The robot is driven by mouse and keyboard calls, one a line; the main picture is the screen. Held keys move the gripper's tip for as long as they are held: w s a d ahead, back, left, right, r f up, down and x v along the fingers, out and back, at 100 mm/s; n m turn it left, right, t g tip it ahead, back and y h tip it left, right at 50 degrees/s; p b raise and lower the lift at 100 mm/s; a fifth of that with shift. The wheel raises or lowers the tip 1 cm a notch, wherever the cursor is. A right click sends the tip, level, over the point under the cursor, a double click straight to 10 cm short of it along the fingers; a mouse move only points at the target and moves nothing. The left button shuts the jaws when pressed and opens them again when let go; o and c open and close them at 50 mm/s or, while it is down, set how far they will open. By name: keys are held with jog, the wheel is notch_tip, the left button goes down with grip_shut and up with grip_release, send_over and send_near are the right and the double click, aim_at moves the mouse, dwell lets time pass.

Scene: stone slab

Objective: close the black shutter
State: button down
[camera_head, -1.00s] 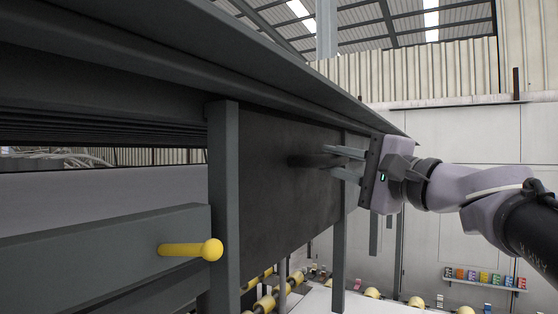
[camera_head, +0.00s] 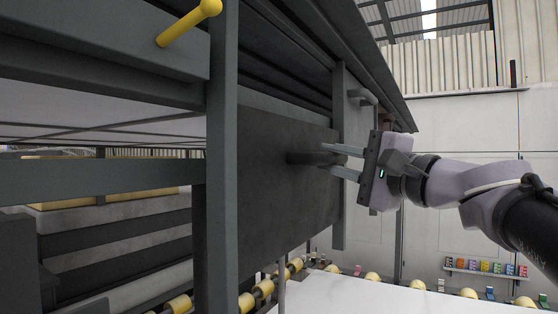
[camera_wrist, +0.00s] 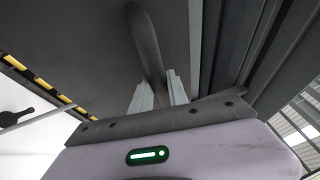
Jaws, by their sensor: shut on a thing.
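The black shutter (camera_head: 270,200) is a dark flat panel between grey posts in the head view, with an open gap above it under the top beam. It also fills the upper middle of the wrist view (camera_wrist: 85,50). A dark bar handle (camera_head: 302,158) sticks out from its face. My gripper (camera_head: 328,161) comes from the right with its two fingers on either side of the handle, shut on it. The wrist view shows the handle (camera_wrist: 146,42) running down between the fingers (camera_wrist: 158,90).
A grey post (camera_head: 222,170) stands left of the shutter, and another (camera_head: 338,225) right of it. A yellow peg (camera_head: 188,22) sticks out at upper left. Yellow rollers (camera_head: 262,290) lie below. Open room lies to the right, before the pale wall (camera_head: 450,130).

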aim_at(314, 193)
notch_tip(314, 193, down, 7)
jog(key=b, duration=0.5)
jog(key=shift+f, duration=0.2)
jog(key=shift+w, duration=0.1)
jog(key=shift+f, duration=0.1)
jog(key=c, duration=1.3)
grip_release()
jog(key=shift+a, duration=0.15)
jog(key=b+v, duration=0.2)
jog(key=v, duration=1.5)
